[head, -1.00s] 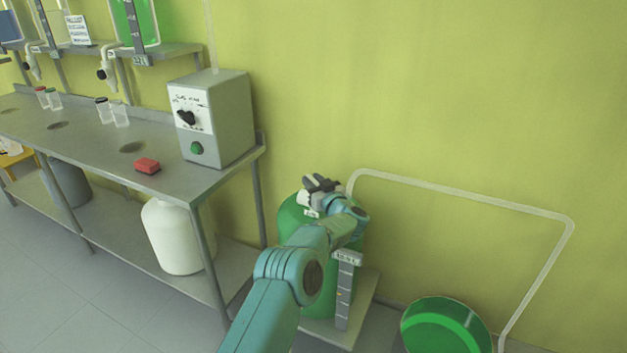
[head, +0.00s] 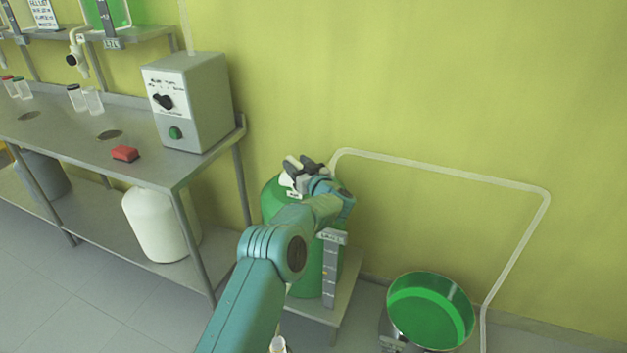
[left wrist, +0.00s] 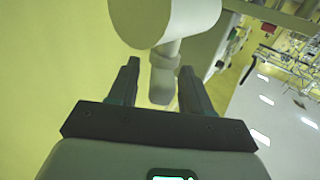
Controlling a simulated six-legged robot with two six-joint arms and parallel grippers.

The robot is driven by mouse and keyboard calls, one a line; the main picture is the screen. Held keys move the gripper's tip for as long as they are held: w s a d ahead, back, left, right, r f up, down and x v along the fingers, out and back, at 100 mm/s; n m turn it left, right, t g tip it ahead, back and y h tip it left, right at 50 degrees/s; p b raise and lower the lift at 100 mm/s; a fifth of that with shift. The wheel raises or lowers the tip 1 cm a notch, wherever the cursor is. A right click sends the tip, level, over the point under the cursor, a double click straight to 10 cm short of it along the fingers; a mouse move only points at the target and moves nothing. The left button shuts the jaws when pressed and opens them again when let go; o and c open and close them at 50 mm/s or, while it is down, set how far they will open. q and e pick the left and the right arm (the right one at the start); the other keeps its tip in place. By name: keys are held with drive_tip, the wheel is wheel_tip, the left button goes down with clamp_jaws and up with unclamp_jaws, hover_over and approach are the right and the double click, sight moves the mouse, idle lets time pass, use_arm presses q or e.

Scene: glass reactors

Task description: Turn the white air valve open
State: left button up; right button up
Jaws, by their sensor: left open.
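The white air valve shows large in the left wrist view: a pale, thick cylinder (left wrist: 180,18) with a narrower stub (left wrist: 163,78) reaching down between my fingers. In the head view, a small white piece (head: 287,181) shows at the top of the green tank (head: 271,203), beside my gripper; the rest is hidden by my arm. My left gripper (head: 305,165) is open at the tank's top. In the left wrist view its two fingers (left wrist: 160,70) stand on either side of the stub, with gaps visible; I cannot tell whether they touch it. My right gripper is out of view.
A pale pipe (head: 440,168) runs along the wall. A green-filled pan (head: 430,305) is at lower right.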

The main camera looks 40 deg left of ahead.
use_arm(q)
drive_tip(key=v, duration=1.5)
drive_tip(key=shift+s, duration=0.15)
